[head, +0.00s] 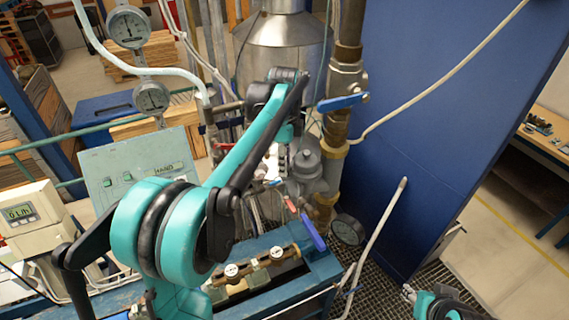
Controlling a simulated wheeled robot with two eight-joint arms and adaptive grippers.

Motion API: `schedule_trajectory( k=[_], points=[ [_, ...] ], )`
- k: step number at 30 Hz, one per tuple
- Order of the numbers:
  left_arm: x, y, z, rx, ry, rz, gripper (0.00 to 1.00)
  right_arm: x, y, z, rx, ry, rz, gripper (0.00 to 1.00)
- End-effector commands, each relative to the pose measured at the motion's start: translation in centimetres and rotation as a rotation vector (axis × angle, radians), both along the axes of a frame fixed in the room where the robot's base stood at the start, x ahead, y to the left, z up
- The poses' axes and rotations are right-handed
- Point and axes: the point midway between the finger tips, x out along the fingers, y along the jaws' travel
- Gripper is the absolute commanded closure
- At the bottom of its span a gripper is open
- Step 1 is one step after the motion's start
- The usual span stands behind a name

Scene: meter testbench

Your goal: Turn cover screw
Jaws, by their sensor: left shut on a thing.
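My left arm reaches up from the lower left, bends at the top and comes down beside a grey metal housing (306,162) on the vertical pipework. My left gripper (283,160) is small in view and partly hidden by my own arm. It is shut on a small part at the left side of the housing, where the cover screw appears to be. The screw itself is too small and covered to make out. My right gripper (408,292) is at the lower right, over the floor grating and away from the pipework. Its finger gap is not clear.
A blue-handled valve (343,102) and brass pipe stand right of my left wrist. Meters (277,253) sit on the blue bench (318,268). A blue panel (440,130) closes the right side.

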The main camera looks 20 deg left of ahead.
Motion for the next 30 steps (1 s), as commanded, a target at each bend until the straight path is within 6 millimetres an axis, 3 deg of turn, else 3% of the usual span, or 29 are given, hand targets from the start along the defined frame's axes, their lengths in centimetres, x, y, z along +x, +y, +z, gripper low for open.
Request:
schedule_trajectory(
  k=[30],
  points=[
    [-0.2,-0.1,0.0,0.000,-0.001,0.948,1.00,0.0,0.0,-2.7,0.000,0.000,0.000,0.60]
  ],
)
